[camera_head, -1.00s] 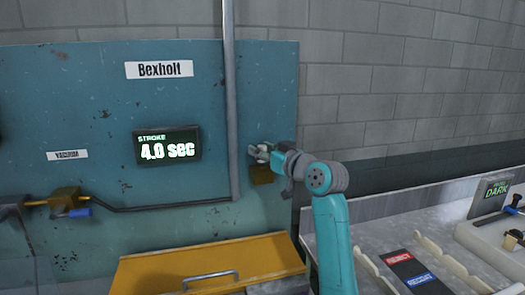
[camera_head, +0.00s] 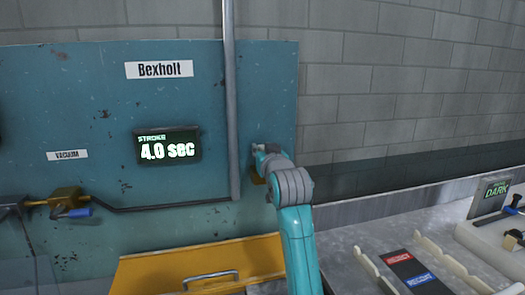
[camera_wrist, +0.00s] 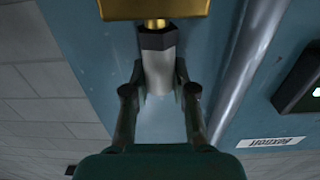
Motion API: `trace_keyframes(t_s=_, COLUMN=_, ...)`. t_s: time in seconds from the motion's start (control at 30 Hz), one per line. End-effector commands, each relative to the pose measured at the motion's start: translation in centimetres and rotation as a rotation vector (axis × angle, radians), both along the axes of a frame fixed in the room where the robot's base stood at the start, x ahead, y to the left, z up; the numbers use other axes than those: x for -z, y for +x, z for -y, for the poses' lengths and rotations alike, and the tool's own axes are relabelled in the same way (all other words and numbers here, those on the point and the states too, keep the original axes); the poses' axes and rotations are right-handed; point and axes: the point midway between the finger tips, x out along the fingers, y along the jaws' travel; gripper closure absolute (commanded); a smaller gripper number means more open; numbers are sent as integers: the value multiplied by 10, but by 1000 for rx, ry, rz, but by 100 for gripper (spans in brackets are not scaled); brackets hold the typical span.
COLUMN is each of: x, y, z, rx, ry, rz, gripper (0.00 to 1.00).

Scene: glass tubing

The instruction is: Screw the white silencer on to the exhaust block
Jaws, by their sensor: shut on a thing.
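The white silencer (camera_wrist: 158,72) is a pale cylinder with a dark hex collar. In the wrist view it stands between the fingers of my gripper (camera_wrist: 159,84), which is shut on it. A brass neck (camera_wrist: 156,24) joins the collar end to the brass exhaust block (camera_wrist: 150,8) at the top edge. I cannot tell how deep any thread sits. In the head view my gripper (camera_head: 257,149) is at the right part of the teal panel, mostly hidden by my arm. A bit of the block (camera_head: 257,180) shows below it; the silencer is hard to make out there.
A grey vertical pipe (camera_head: 232,110) runs close left of my gripper. A display (camera_head: 168,147) reads 4.0 sec. A yellow cover (camera_head: 200,268) with a handle lies below. A grey bench (camera_head: 350,240) with trays is at the right.

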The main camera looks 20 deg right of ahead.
Motion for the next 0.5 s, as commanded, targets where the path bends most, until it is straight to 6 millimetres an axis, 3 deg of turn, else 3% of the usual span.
trace_keyframes(t_s=0.3, x=1, y=1, z=0, rx=170, ry=-1, rz=-2, gripper=100)
trace_keyframes(t_s=0.5, x=0, y=0, z=1, rx=193, ry=0, rz=-1, gripper=100)
